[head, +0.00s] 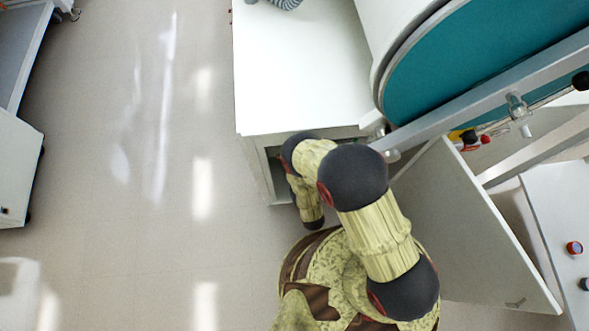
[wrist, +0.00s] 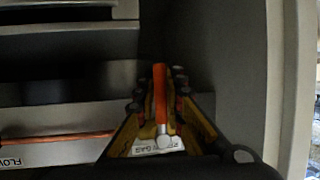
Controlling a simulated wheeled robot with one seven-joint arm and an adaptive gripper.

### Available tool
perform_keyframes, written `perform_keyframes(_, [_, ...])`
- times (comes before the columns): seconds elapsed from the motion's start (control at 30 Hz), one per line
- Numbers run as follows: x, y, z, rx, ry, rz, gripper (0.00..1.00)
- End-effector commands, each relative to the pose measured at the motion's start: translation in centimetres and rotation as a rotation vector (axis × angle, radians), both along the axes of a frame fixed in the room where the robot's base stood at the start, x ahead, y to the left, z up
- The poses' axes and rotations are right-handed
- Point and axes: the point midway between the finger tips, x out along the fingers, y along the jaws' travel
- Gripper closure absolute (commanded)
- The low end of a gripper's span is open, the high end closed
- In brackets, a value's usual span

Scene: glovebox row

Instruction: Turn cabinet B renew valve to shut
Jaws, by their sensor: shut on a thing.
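In the wrist view, an orange valve lever (wrist: 160,79) stands up the picture from a round silver pivot (wrist: 163,141). A white label (wrist: 150,149) with lettering lies at its base; the lettering is partly hidden and hard to read, so I cannot confirm the valve's name. My gripper (wrist: 159,98) has its yellow and dark fingers on both sides of the lever, shut on it. In the head view, my arm bends down into the opening under the white bench, and my gripper and the valve are hidden there.
Another orange lever (wrist: 75,135) lies crosswise at the left, above a label (wrist: 40,154) starting "FLO". A grey wall (wrist: 235,70) stands close on the right. In the head view, the white bench (head: 300,75) overhangs, an open panel (head: 465,225) stands right, and floor (head: 130,180) is clear left.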

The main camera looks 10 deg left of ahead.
Motion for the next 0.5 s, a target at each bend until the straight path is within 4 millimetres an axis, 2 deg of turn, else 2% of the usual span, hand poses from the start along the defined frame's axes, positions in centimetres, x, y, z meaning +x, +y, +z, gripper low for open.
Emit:
perform_keyframes(0.3, [-0.15, 0.11, -0.14, 0.002, 0.004, 0.004, 1.00])
perform_keyframes(0.33, [-0.14, 0.11, -0.15, 0.001, 0.004, 0.004, 0.90])
perform_keyframes(0.5, [-0.11, 0.12, -0.09, 0.001, 0.003, 0.003, 0.80])
